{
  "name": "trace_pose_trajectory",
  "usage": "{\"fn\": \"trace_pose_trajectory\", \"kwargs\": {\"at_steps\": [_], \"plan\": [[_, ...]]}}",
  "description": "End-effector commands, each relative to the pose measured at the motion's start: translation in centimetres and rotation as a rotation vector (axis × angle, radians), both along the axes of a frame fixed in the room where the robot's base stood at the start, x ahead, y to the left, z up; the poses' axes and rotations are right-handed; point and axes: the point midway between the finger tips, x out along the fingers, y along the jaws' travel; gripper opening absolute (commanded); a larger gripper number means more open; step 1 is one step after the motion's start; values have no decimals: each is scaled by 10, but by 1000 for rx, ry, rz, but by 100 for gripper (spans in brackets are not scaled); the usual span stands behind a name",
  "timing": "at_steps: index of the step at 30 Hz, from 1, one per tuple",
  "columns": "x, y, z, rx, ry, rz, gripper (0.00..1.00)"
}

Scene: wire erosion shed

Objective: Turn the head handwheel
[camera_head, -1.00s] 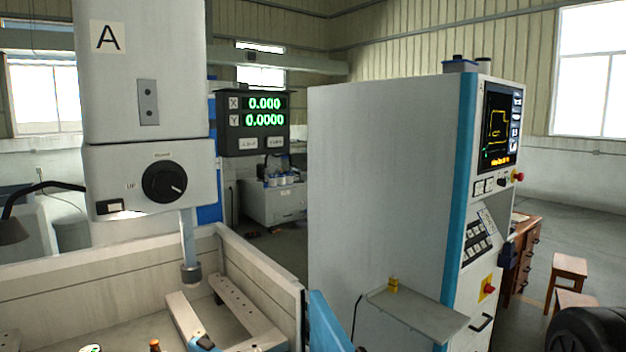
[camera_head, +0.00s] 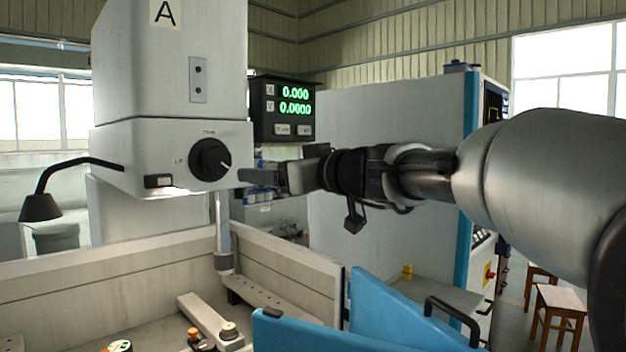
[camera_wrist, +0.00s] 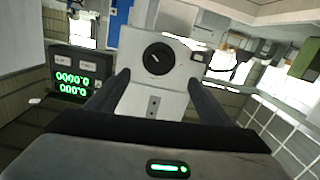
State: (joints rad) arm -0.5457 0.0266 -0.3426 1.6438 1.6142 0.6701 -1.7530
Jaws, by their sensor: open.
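The head handwheel (camera_head: 210,160) is a round black knob with a white pointer line, on the front of the white machine head marked A (camera_head: 165,70). The pointer slants toward the lower right in the head view. My gripper (camera_head: 244,176) reaches in from the right, its fingertips near the right side of the head, just right of the knob. In the wrist view the handwheel (camera_wrist: 157,59) lies ahead between the two open dark fingers, with a gap to each. My gripper is empty and does not appear to touch the knob.
A readout box (camera_head: 282,108) with green digits hangs behind, right of the head.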

Motion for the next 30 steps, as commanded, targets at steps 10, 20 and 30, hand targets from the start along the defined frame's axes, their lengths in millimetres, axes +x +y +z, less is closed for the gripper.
{"fn": "trace_pose_trajectory", "kwargs": {"at_steps": [10, 20, 30], "plan": [[33, 35, 11, 10, -73, -6, 74], [80, 89, 12, 8, -72, -7, 74], [119, 134, 11, 8, -73, -8, 74]]}}
